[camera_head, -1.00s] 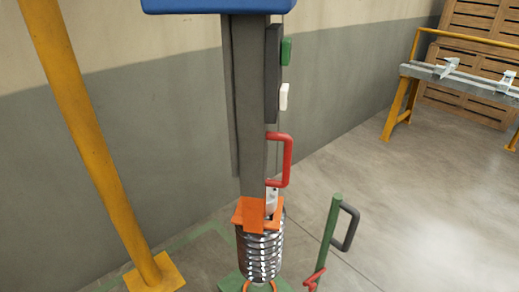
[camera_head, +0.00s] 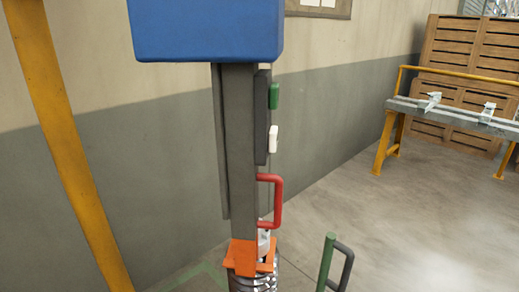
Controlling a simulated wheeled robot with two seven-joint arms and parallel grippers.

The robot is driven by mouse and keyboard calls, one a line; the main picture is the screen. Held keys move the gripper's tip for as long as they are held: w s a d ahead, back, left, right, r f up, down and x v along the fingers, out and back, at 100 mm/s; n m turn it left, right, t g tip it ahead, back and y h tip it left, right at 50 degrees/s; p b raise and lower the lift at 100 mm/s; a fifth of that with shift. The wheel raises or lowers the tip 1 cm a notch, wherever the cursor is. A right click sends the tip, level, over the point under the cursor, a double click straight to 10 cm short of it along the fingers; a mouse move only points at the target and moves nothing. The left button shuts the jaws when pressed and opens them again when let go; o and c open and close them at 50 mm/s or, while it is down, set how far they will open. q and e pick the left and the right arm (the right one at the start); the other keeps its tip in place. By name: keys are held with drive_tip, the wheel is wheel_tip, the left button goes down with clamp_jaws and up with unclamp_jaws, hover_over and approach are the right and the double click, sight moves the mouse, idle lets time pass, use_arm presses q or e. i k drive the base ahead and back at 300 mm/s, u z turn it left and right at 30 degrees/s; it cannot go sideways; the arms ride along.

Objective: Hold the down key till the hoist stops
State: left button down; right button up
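The hoist is a grey upright column (camera_head: 238,150) with a blue box (camera_head: 205,30) on top. A dark panel (camera_head: 262,120) runs along its right side. A green key (camera_head: 274,96) sticks out of the panel, with a white key (camera_head: 273,139) below it. I cannot tell from any marking which is the down key. A red handle (camera_head: 279,200) is lower on the column. An orange plate (camera_head: 243,258) sits at the column's foot, above a metal spring (camera_head: 252,284) cut off by the bottom edge. Neither gripper is in view.
A yellow post (camera_head: 62,130) stands at the left. A green post (camera_head: 326,262) with a dark handle (camera_head: 344,264) stands right of the hoist. A bench (camera_head: 460,120) with yellow legs and clamps stands at the far right, before wooden crates (camera_head: 470,60). The floor between is clear.

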sight(274, 134)
drive_tip(key=k, duration=0.5)
drive_tip(key=z, duration=1)
drive_tip(key=i, duration=1)
drive_tip(key=u, duration=2.25)
